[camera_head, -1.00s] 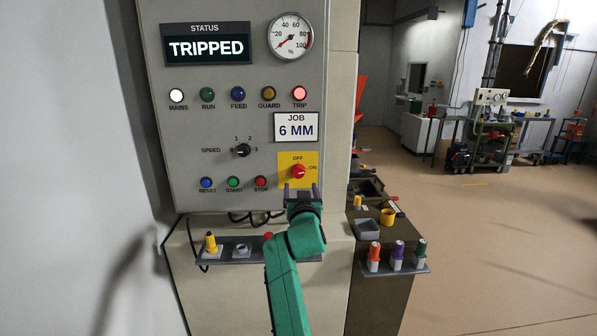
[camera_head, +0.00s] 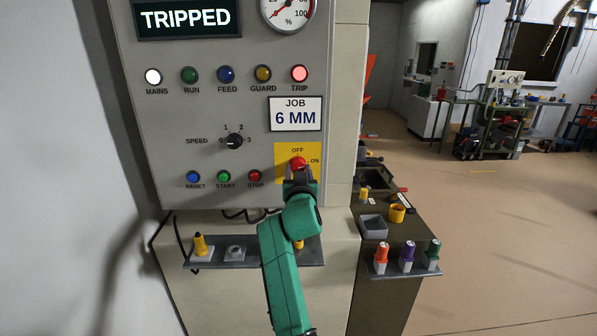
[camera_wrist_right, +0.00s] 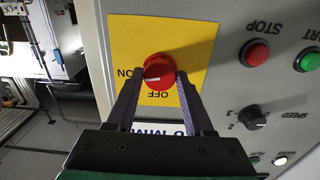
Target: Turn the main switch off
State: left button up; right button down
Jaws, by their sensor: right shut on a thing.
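The main switch is a red rotary knob (camera_head: 298,163) on a yellow plate (camera_head: 283,150) at the lower right of the grey panel, with OFF above it and ON to its right. My right gripper (camera_head: 299,175) comes from below and is shut on the knob. In the right wrist view the knob (camera_wrist_right: 159,72) sits between the two finger ends, and its white mark lies along the direction of ON. That view shows the panel upside down. My left gripper is not in view.
The display (camera_head: 187,18) reads TRIPPED. The MAINS lamp (camera_head: 153,77) glows white and the TRIP lamp (camera_head: 299,74) glows red. The STOP button (camera_head: 255,177) is close left of my gripper. A shelf (camera_head: 222,264) below holds a yellow-topped item; coloured-handled items stand at right.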

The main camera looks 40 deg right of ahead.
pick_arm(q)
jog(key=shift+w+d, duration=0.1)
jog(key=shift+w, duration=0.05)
pick_arm(e)
jog(key=shift+n, duration=0.6)
jog(key=n+p, duration=0.2)
jog(key=n, duration=0.3)
jog(key=shift+d+r+n+p, duration=0.1)
jog(key=shift+r+n+p, duration=0.05)
jog(key=shift+n+p, duration=0.2)
jog(key=n+p, duration=0.1)
jog(key=n, duration=0.3)
jog(key=shift+r+n+p, duration=0.1)
jog(key=shift+n+p, duration=0.2)
jog(key=shift+n, duration=0.05)
pick_arm(q)
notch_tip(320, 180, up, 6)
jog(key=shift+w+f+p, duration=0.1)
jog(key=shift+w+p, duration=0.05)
jog(key=shift+p, duration=0.7)
pick_arm(e)
jog(key=n, duration=0.4)
jog(key=shift+r, duration=0.1)
jog(key=shift+d, duration=0.1)
